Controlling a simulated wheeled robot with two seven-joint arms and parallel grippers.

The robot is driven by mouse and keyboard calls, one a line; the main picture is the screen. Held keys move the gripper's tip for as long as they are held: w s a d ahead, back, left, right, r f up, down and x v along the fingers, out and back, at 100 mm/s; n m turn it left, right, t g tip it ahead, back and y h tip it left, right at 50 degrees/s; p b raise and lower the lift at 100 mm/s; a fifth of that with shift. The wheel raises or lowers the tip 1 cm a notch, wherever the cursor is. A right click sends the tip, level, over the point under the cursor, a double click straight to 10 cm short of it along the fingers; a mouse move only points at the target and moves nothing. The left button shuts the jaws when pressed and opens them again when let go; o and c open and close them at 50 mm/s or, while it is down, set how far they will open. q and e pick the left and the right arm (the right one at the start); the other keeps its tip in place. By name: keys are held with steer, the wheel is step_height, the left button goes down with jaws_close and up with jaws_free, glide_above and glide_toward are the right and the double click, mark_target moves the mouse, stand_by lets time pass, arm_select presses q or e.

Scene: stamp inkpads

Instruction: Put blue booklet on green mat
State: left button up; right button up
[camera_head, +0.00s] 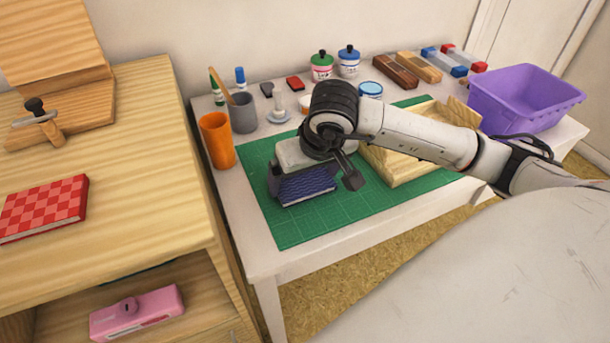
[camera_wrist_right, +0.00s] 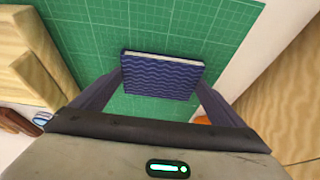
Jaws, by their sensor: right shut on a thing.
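The blue booklet (camera_head: 306,187) has a wavy pattern and is held between the fingers of my right gripper (camera_head: 304,180). The green mat (camera_head: 285,229) lies flat on the white table, with grid lines on it. The booklet is over the left part of the mat; I cannot tell whether it touches it. In the right wrist view the booklet (camera_wrist_right: 161,76) sits between the two finger ends, its pale page edge showing, with the mat (camera_wrist_right: 190,28) behind it. My left gripper is not in view.
A wooden tray (camera_head: 398,176) stands on the mat's right side. An orange cup (camera_head: 217,140) and a grey cup (camera_head: 242,113) stand at the left. A purple bin (camera_head: 525,98) is at the right. A red checkered book (camera_head: 43,207) lies on the wooden cabinet.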

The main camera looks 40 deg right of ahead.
steer(key=shift+f+b, duration=0.2)
steer(key=shift+b, duration=0.1)
steer(key=o, duration=0.8)
steer(key=shift+r, duration=0.1)
steer(key=shift+r, duration=0.1)
steer(key=shift+r+p, duration=0.25)
steer(key=shift+p, duration=0.2)
steer(key=p+v, duration=0.1)
steer(key=v, duration=1)
steer(key=shift+s+r, duration=0.3)
